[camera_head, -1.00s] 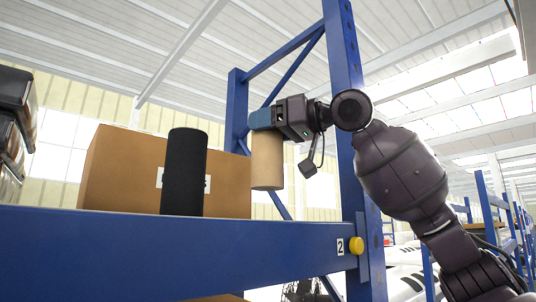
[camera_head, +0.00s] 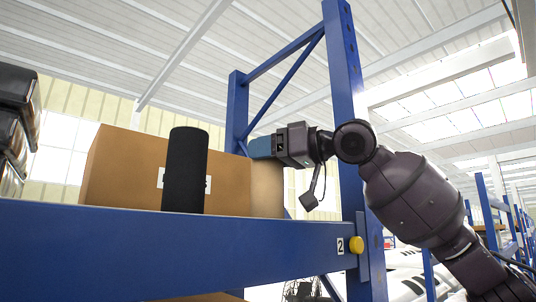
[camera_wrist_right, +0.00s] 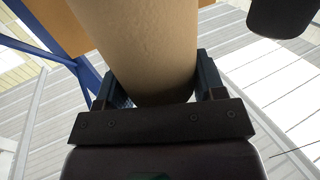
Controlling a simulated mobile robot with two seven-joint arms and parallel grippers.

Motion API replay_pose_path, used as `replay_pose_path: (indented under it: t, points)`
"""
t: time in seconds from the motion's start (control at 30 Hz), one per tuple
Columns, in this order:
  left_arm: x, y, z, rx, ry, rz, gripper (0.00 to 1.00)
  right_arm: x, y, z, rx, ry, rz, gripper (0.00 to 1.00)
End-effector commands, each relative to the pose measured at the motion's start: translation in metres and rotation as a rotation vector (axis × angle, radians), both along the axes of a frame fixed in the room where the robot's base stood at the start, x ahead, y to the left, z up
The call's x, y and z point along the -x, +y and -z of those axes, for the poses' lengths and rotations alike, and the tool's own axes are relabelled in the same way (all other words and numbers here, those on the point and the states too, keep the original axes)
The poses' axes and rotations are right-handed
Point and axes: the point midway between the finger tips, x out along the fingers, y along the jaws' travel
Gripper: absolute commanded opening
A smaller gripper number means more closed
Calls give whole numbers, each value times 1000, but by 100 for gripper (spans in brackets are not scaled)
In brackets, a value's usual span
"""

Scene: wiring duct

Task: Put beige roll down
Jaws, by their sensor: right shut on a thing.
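The beige roll (camera_head: 267,190) stands upright at the right end of the shelf, to the right of a cardboard box. My right gripper (camera_head: 262,148) is shut on its upper end, and its blue fingers reach in from the right. The roll's lower end meets the top edge of the blue beam in the picture; I cannot tell whether it touches the shelf. In the right wrist view the beige roll (camera_wrist_right: 150,40) sits between the two fingers (camera_wrist_right: 158,82). My left gripper is not clearly in view.
A black roll (camera_head: 186,170) stands in front of the cardboard box (camera_head: 120,170) on the shelf. The blue shelf beam (camera_head: 170,250) crosses the front. A blue upright post (camera_head: 345,100) rises behind my right arm. Dark glossy shapes are at the far left edge.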

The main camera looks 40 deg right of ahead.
Motion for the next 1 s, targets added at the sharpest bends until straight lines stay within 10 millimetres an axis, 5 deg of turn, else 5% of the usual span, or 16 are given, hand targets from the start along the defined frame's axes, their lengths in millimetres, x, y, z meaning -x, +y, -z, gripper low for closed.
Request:
replay_pose_path:
  t: [0.07,0.1,0.23,0.6,1.0]
  points:
    - [0,0,2,0,0,0,89,0,0,3,0,0,0,28]
    - [0,0,2,0,0,0,89,0,0,2,0,1,0,68]
    - [0,0,2,0,1,0,89,0,0,2,0,1,0,87]
    - [1,0,2,-1,7,0,89,0,0,-2,0,0,0,88]
    - [-5,-1,21,-1,-14,3,89,59,-31,4,0,1,4,88]
